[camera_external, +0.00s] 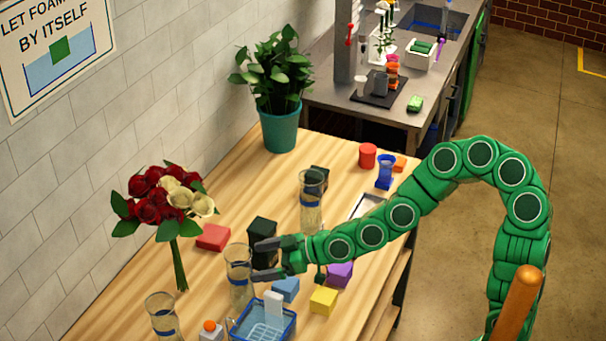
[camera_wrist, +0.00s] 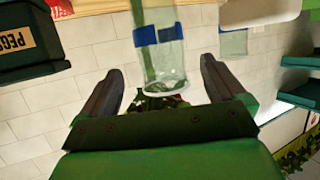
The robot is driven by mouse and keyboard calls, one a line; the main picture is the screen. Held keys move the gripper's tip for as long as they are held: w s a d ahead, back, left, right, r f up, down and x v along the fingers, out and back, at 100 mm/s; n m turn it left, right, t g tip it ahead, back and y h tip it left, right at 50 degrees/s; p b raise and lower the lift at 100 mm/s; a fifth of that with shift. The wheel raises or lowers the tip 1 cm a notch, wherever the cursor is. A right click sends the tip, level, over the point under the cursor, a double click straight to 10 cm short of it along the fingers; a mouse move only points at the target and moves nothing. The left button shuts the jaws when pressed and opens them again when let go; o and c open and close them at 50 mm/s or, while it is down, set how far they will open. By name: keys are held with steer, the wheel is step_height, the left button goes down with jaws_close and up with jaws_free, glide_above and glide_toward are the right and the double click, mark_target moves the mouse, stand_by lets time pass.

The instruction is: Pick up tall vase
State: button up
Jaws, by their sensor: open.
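A clear glass vase with a blue band (camera_external: 238,280) stands on the wooden table just left of my gripper (camera_external: 262,260). It also shows in the wrist view (camera_wrist: 165,72), upside down and lined up with the gap between my fingers (camera_wrist: 162,85). My gripper is open, with the fingers pointing toward this vase; I cannot tell if they reach around it. Two similar banded glass vases stand at the back (camera_external: 312,212) and at the front left (camera_external: 162,318). I cannot tell surely which vase is tallest.
A dark box (camera_external: 262,232) stands close behind my gripper. A blue basket (camera_external: 262,325), blue block (camera_external: 286,289), yellow block (camera_external: 323,300) and purple block (camera_external: 340,273) lie in front and right. A red block (camera_external: 213,237) and a bouquet (camera_external: 165,205) are left. A potted plant (camera_external: 279,125) is behind.

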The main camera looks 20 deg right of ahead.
mark_target(242, 263)
steer(key=shift+x, duration=3.5)
steer(key=shift+s, duration=0.1)
steer(key=shift+c, duration=0.3)
jaws_close()
